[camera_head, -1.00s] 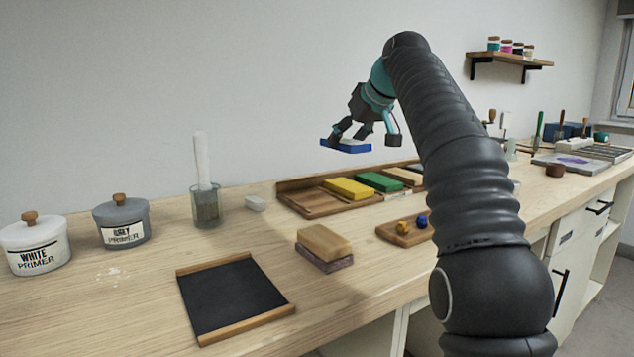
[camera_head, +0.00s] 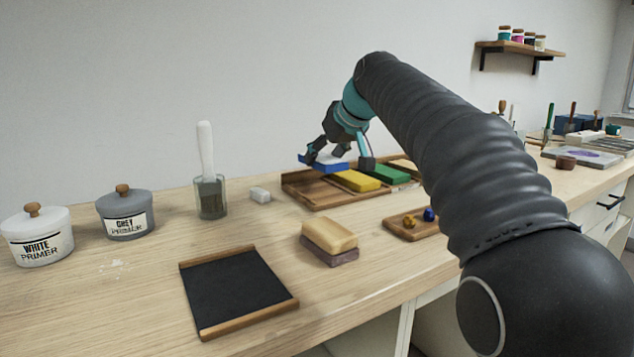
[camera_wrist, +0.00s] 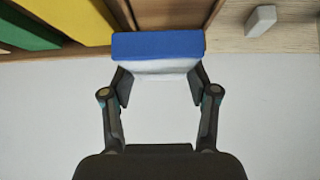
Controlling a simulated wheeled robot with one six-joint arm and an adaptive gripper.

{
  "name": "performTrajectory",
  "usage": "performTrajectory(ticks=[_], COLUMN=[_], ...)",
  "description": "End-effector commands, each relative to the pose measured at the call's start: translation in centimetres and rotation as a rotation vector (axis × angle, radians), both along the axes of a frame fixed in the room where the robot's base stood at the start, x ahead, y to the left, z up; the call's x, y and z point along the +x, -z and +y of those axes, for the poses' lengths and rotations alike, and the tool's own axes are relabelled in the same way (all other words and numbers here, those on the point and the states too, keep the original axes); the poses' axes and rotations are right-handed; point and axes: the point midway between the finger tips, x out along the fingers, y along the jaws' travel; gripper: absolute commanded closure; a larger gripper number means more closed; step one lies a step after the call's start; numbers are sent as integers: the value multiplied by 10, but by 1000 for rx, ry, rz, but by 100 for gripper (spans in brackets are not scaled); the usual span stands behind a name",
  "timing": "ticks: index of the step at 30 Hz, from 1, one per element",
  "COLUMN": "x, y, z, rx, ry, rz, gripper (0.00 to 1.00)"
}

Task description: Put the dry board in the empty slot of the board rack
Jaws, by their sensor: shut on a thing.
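A blue board with a white face (camera_head: 328,167) is held in my gripper (camera_head: 341,157), just above the left part of the wooden board rack (camera_head: 320,203). It also shows in the wrist view (camera_wrist: 158,45), clamped between both fingers (camera_wrist: 158,88). The rack holds a yellow board (camera_head: 357,181), a green board (camera_head: 386,174) and a tan one at the far end (camera_head: 404,165). The rack's left slot shows bare brown wood. In the wrist view, the yellow board (camera_wrist: 75,18) lies left of the brown slot (camera_wrist: 172,13). The held board looks raised; its exact height is unclear.
A small white block (camera_head: 260,194) and a brush in a glass (camera_head: 210,192) stand left of the rack. A sponge-like block (camera_head: 329,238), a black tray (camera_head: 237,290) and a small board with coloured balls (camera_head: 410,226) lie in front. Lidded primer pots (camera_head: 125,215) stand at left.

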Motion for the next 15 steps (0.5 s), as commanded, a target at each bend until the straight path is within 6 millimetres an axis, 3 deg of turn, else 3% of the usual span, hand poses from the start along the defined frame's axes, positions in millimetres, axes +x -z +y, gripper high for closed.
performTrajectory(ticks=[10, 15], x=[-5, -5], y=[18, 46], z=[8, 9], rx=[0, 0], ry=[2, 0], rz=[1, 0], gripper=[82, 82])
